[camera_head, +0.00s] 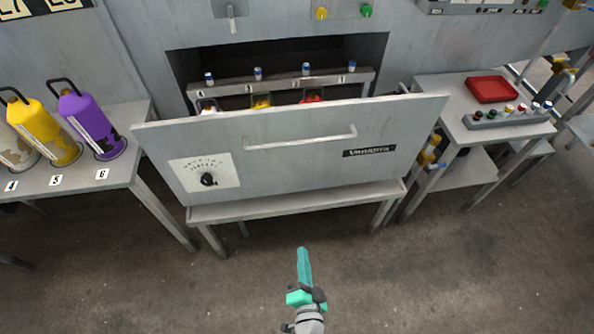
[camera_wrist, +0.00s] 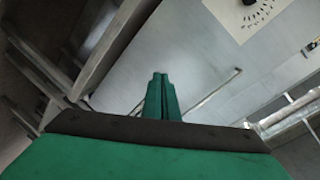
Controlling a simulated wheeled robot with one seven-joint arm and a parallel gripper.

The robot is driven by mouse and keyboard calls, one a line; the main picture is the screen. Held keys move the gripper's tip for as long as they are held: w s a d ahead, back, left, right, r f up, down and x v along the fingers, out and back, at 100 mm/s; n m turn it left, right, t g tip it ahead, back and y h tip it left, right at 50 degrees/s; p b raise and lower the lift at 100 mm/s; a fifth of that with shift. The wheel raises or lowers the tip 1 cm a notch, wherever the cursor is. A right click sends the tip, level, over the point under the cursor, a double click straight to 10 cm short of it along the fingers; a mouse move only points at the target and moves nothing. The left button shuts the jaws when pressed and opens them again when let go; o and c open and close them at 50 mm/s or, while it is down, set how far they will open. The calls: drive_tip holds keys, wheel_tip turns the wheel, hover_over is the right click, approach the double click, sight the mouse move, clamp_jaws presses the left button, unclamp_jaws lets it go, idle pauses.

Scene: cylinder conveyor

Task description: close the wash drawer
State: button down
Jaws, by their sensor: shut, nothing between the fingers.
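The wash drawer (camera_head: 290,165) is pulled out from the grey machine, its broad grey front panel tilted toward me. The front carries a bar handle (camera_head: 300,138), a black dial (camera_head: 208,179) on a white plate and a dark label. Behind the panel, a rack with blue-capped knobs and coloured items shows in the opening. My gripper (camera_head: 303,252) is shut and empty, in front of and below the drawer, apart from it. In the wrist view, my gripper's closed green fingers (camera_wrist: 161,78) point toward the drawer front (camera_wrist: 185,45), with the handle (camera_wrist: 215,88) right of the fingertips.
A left table (camera_head: 100,165) holds yellow and purple cylinders. A right table (camera_head: 455,125) holds a red tray (camera_head: 491,89) and a rack of small coloured pegs. A grey ledge (camera_head: 295,205) on legs runs below the drawer. The floor in front is clear.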

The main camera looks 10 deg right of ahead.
drive_tip(key=w+d+m, duration=0.1)
drive_tip(key=w+m, duration=0.2)
drive_tip(key=w, duration=0.5)
drive_tip(key=m+t+y, duration=0.1)
drive_tip(key=m+t, duration=0.1)
drive_tip(key=m, duration=0.1)
approach(295, 162)
drive_tip(key=w, duration=0.6)
drive_tip(key=shift+w+f, duration=0.2)
